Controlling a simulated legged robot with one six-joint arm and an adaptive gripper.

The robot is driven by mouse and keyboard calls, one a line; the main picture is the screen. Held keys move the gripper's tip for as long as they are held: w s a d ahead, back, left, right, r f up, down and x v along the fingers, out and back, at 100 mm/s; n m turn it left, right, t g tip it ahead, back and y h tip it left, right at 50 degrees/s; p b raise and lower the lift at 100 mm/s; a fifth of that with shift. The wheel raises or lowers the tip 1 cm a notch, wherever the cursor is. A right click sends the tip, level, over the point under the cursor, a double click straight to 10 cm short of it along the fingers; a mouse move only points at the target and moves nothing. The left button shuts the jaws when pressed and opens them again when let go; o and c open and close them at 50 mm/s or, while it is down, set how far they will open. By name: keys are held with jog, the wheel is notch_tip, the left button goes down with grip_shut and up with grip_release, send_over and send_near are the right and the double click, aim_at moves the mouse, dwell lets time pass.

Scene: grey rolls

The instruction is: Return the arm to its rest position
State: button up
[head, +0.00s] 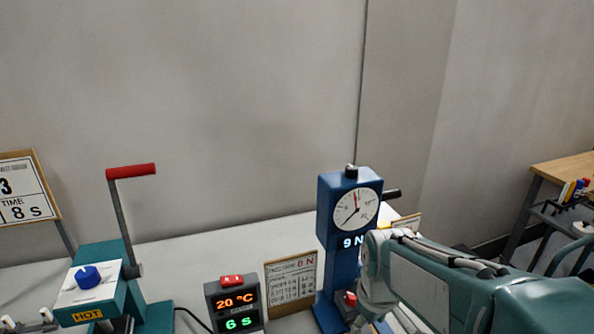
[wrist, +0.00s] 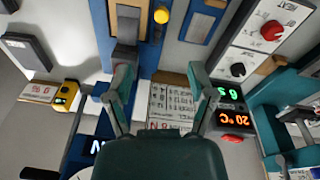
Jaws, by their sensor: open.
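My arm (head: 440,285) reaches in from the lower right of the head view, its wrist in front of the lower part of the blue force gauge (head: 327,230). The fingertips cannot be made out there. In the wrist view my gripper (wrist: 160,80) is open, its two teal fingers apart. Nothing is held between them. A printed card (wrist: 170,103) shows behind the gap between the fingers, and the blue gauge stand passes behind the left finger.
A timer box (head: 238,305) reads 20 °C and 6 s. A teal press (head: 100,270) with a red-handled lever (head: 131,171) stands at left. A card (head: 292,280) leans between timer and gauge. A wooden-topped table (head: 565,170) is at far right. The space above the bench is clear.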

jog(key=s+d+r+m+t, duration=0.1)
jog(key=s+r+m+t, duration=0.3)
jog(key=s, duration=0.6)
notch_tip(320, 180, up, 3)
jog(key=shift+s+d+f+m, duration=0.1)
jog(key=shift+s+d+m, duration=0.25)
jog(key=shift+m, duration=0.75)
